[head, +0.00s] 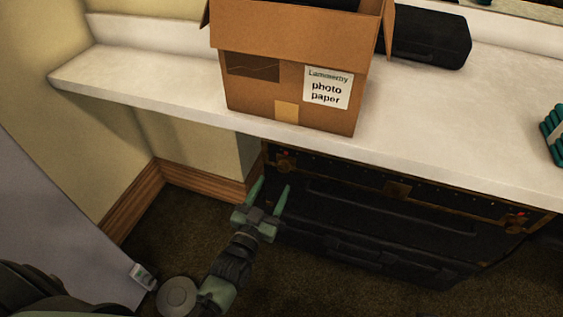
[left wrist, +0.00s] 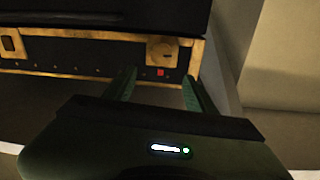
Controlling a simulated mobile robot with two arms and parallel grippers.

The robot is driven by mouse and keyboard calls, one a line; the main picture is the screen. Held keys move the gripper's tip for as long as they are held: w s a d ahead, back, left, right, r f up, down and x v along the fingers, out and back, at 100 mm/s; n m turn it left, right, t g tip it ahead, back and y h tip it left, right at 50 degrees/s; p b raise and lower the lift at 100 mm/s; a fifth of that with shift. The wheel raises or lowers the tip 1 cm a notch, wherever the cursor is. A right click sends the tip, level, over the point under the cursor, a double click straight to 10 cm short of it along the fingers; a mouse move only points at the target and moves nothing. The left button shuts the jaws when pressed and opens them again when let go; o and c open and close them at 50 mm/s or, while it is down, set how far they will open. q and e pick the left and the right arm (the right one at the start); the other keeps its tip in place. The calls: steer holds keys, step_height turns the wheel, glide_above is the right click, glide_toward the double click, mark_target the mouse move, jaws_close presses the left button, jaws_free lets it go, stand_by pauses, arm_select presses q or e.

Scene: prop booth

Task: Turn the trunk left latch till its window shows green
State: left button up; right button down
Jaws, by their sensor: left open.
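The trunk (head: 380,215) is black with brass edging and stands under the counter. Its left latch (head: 285,163) is a brass fitting near the trunk's left front corner, with a small red window beside it. In the left wrist view the latch (left wrist: 161,48) appears as a brass plate with a round part, and its window (left wrist: 160,72) shows red. My left gripper (head: 272,187) is open and empty in front of the latch. In the wrist view its fingers (left wrist: 160,76) point toward the latch, one on each side of it, apparently short of it. My right gripper is not in view.
The white counter (head: 440,130) overhangs the trunk's top. On it are an open cardboard box (head: 285,95) labelled photo paper and a black case (head: 430,38). The trunk's right latch (head: 516,219) also shows red. A wall and wooden baseboard (head: 135,200) lie to the left.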

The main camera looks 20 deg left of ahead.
mark_target(283, 169)
arm_select(q)
steer(key=w, duration=0.2)
steer(key=w+b, duration=0.1)
steer(key=w, duration=0.2)
steer(key=w+f, duration=0.1)
steer(key=w, duration=0.1)
steer(key=shift+w+d+b, duration=0.2)
steer(key=shift+w+b, duration=0.15)
steer(key=shift+w, duration=0.05)
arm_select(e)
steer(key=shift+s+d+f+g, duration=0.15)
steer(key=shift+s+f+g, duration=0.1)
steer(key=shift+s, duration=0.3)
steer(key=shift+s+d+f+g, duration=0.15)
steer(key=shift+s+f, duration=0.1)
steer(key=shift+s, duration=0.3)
arm_select(q)
jaws_close()
